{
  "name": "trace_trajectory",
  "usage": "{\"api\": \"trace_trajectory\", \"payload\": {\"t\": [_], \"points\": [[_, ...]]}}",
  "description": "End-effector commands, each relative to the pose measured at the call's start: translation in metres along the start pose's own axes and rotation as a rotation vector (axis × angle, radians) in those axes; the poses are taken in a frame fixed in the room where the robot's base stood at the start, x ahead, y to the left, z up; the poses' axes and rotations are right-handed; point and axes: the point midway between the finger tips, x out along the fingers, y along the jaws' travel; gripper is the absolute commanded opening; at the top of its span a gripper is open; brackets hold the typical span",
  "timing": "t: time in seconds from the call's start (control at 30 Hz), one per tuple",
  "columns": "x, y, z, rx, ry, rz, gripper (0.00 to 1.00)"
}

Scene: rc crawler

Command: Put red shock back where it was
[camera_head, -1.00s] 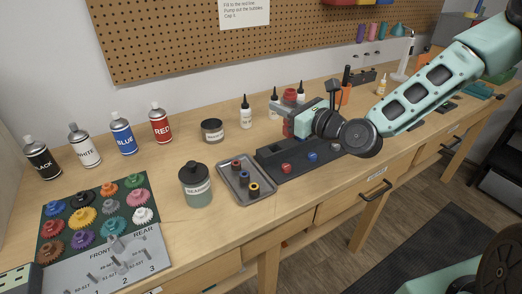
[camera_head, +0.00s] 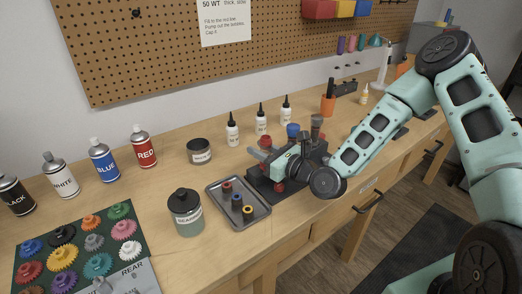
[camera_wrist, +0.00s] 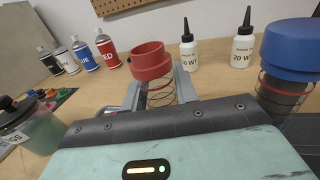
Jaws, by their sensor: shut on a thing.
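The red shock shows in the wrist view as a red cup-like cap (camera_wrist: 151,61) over a coil spring, upright. My gripper (camera_wrist: 158,90) is shut on it below the cap, with a finger on either side. In the head view the red cap (camera_head: 265,142) shows just behind my gripper (camera_head: 264,158), over the left part of the dark shock stand (camera_head: 258,183). My gripper and wrist hide much of the stand. I cannot tell whether the shock's lower end is in the stand. A blue-capped shock (camera_head: 293,130) stands to its right; its blue cap (camera_wrist: 292,42) is large in the wrist view.
A grey tray (camera_head: 262,217) with three small ringed parts lies in front left of the stand, beside a dark-lidded jar (camera_head: 186,213). Several white dropper bottles (camera_head: 233,130) stand behind. Spray cans (camera_head: 143,147) stand further left. A grey-capped shock (camera_head: 317,124) is at the right.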

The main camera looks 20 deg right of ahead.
Motion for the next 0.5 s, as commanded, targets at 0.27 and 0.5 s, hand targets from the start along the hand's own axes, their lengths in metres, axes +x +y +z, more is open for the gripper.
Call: {"api": "trace_trajectory", "payload": {"t": [0.27, 0.5], "points": [[0.0001, -0.0001, -0.0040, -0.001, -0.002, 0.000, 0.01], [0.0001, -0.0001, -0.0068, -0.001, -0.001, 0.000, 0.51]]}}
